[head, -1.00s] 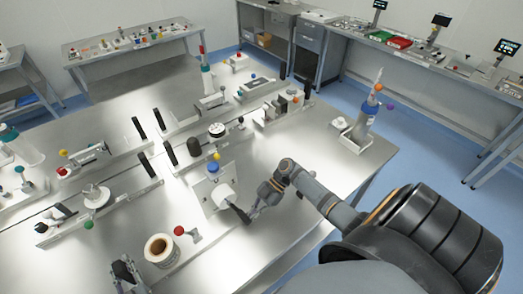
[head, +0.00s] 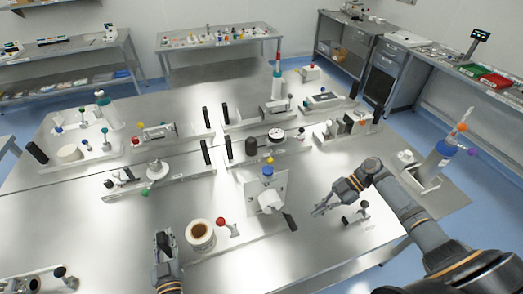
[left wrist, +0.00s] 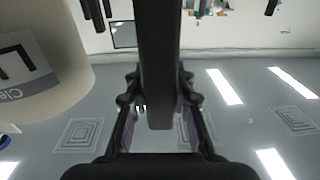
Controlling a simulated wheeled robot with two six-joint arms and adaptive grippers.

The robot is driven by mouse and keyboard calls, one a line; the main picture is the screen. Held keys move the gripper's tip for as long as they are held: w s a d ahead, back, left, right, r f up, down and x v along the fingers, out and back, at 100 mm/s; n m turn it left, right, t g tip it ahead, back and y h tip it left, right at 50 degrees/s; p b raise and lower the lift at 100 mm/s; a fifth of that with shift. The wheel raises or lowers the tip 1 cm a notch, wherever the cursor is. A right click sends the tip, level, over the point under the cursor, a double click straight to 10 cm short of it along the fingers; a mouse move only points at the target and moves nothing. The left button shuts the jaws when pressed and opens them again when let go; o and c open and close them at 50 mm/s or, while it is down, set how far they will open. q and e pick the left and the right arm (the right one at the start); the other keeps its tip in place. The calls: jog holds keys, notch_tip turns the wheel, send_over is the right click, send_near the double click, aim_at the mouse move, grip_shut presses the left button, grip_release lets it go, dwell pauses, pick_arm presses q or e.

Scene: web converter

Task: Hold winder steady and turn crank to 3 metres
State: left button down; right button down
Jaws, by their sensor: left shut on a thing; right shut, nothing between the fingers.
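A long low fixture, which I take as the winder, lies across the near bench. It carries a brown-cored white roll (head: 201,236), a red knob (head: 221,222) and an upright white plate (head: 283,186) with a blue cap (head: 267,170). A white drum (head: 271,203) sits before the plate, with a dark bar (head: 290,222) at its right. My left gripper (head: 165,243) is shut on a dark post (left wrist: 158,70) beside the roll. My right gripper (head: 320,209) is shut and empty, right of the dark bar and apart from it. I cannot tell which part is the crank.
A small black-knobbed fixture (head: 356,214) stands right of my right gripper, close to its arm. Several fixtures with dark posts line the bench behind. Bare bench lies in front of the right gripper.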

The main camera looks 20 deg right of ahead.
jog(key=d+r+h, duration=0.3)
jog(key=d+r, duration=0.2)
jog(key=r, duration=0.3)
jog(key=a+r+x, duration=0.1)
jog(key=x, duration=1.3)
jog(key=shift+w+a, duration=0.3)
jog(key=shift+a, duration=0.05)
jog(key=shift+y, duration=0.4)
jog(key=shift+a+f, duration=0.1)
jog(key=shift+f, duration=0.1)
jog(key=shift+a+f+y, duration=0.1)
jog(key=shift+f+y, duration=0.1)
jog(key=shift+y, duration=0.3)
